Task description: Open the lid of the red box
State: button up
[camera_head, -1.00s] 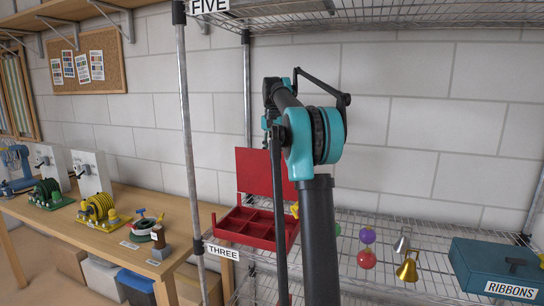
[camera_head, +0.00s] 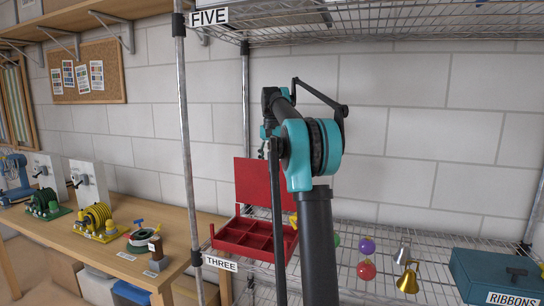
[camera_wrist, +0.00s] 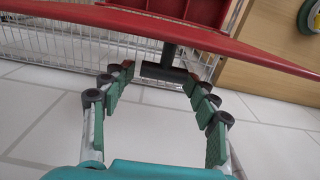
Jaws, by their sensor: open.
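The red box (camera_head: 243,249) stands on the wire shelf labelled THREE, its divided compartments exposed. Its flat red lid (camera_head: 256,184) stands raised at the back, roughly upright; my arm covers the right part of lid and box. In the wrist view the lid (camera_wrist: 235,47) crosses the top edge-on, with the box's compartments (camera_wrist: 183,9) beyond it. A dark T-shaped handle (camera_wrist: 166,70) sticks out from the lid. My gripper (camera_wrist: 161,73) is open, its fingers spread on either side of the handle. I cannot tell whether either finger touches it.
Ornaments, including a purple ball (camera_head: 367,246) and gold bell (camera_head: 408,278), hang right of my arm. A blue RIBBONS box (camera_head: 490,275) is at far right. A metal post (camera_head: 186,130) stands left of the red box, beside a wooden workbench (camera_head: 120,255). Another shelf is overhead.

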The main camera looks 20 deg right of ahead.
notch_tip(320, 180, up, 12)
jog(key=shift+f, duration=0.25)
dwell(0.3)
jog(key=shift+s, duration=0.1)
